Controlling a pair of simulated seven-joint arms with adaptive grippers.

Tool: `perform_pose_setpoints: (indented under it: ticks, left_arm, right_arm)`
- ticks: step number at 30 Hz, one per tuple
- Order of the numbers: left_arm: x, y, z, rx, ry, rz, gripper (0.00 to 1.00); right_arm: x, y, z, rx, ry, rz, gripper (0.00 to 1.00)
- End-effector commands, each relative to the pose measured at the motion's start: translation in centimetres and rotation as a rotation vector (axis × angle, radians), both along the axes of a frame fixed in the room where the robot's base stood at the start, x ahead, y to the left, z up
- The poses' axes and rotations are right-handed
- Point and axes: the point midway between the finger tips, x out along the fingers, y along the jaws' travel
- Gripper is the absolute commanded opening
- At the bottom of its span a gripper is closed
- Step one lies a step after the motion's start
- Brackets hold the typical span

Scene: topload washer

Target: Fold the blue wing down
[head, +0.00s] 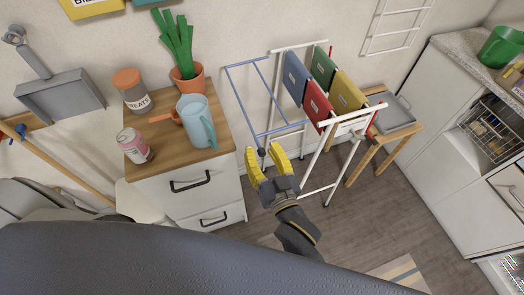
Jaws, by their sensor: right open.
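The blue wing (241,102) is a thin blue tube frame on the left side of the white drying rack (352,117). In the head view it slants between the cabinet and the rack, and its lower bar reaches the rack's near left side. My right gripper (264,161) has yellow fingertips and is open. Its fingers point up the picture, just below the wing's near lower corner. A small dark part at that corner shows between the fingertips; I cannot tell whether they touch it. My left gripper is not in view.
Blue, green, red and yellow cloths (346,93) hang on the rack. Left of the wing, a wooden-topped cabinet (213,150) carries a plant, a jar, a can and a light-blue pitcher (196,120). A wooden stool with a grey tray (397,113) stands right of the rack.

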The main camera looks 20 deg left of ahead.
Motion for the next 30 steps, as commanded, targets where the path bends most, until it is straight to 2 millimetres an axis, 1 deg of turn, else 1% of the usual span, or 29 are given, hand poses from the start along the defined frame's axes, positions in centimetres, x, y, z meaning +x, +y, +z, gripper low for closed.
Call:
perform_pose_setpoints:
  ticks: [3,14,26,28,30]
  left_arm:
    - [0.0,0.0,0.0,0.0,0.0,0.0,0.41]
    - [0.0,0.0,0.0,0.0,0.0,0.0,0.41]
    - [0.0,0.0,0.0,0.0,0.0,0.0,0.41]
    - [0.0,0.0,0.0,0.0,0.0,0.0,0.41]
    - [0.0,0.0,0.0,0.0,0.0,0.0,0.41]
  right_arm:
    - [0.0,0.0,0.0,0.0,0.0,0.0,0.42]
    - [0.0,0.0,0.0,0.0,0.0,0.0,0.0]
    - [0.0,0.0,0.1,0.001,-0.001,0.0,0.0]
    - [0.0,0.0,0.3,0.01,0.004,-0.001,0.0]
    - [0.1,-0.1,1.1,0.042,0.025,-0.003,0.0]
